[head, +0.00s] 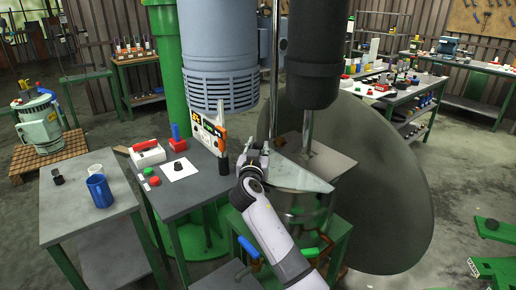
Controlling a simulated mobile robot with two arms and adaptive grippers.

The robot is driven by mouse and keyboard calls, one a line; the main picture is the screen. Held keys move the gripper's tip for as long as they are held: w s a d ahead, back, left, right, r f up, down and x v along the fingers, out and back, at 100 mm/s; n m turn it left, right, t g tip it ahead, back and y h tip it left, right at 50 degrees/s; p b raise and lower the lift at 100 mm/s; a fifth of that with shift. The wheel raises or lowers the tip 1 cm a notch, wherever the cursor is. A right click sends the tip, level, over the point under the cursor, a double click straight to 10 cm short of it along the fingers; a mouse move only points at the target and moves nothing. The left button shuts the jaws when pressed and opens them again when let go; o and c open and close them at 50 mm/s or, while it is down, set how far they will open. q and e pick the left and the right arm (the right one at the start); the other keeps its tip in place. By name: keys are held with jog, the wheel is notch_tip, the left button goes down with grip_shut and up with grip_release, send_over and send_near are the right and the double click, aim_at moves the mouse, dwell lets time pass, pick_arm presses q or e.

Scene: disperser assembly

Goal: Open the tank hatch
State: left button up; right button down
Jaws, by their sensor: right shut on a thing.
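The metal tank (300,208) stands right of centre, under the mixer, with a shaft running down into its top. A light, flat hatch plate (300,176) lies over the front of the tank top, its pointed end toward the right. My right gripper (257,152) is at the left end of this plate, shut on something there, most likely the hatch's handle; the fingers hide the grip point. I cannot tell whether the hatch is raised. My left gripper is not in view.
Grey tables at left hold a blue mug (99,190), a red-and-white box (147,153) and a control panel (208,133).

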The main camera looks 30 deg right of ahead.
dwell(0.3)
jog(key=s+a+n+t+y+p, duration=0.4)
jog(key=s+a+n+y+p, duration=0.5)
jog(key=s+a+y, duration=0.3)
jog(key=shift+s+a+y+p, duration=0.4)
jog(key=shift+a+y+p, duration=0.4)
jog(key=shift+a, duration=0.45)
jog(key=c, duration=1.3)
grip_release()
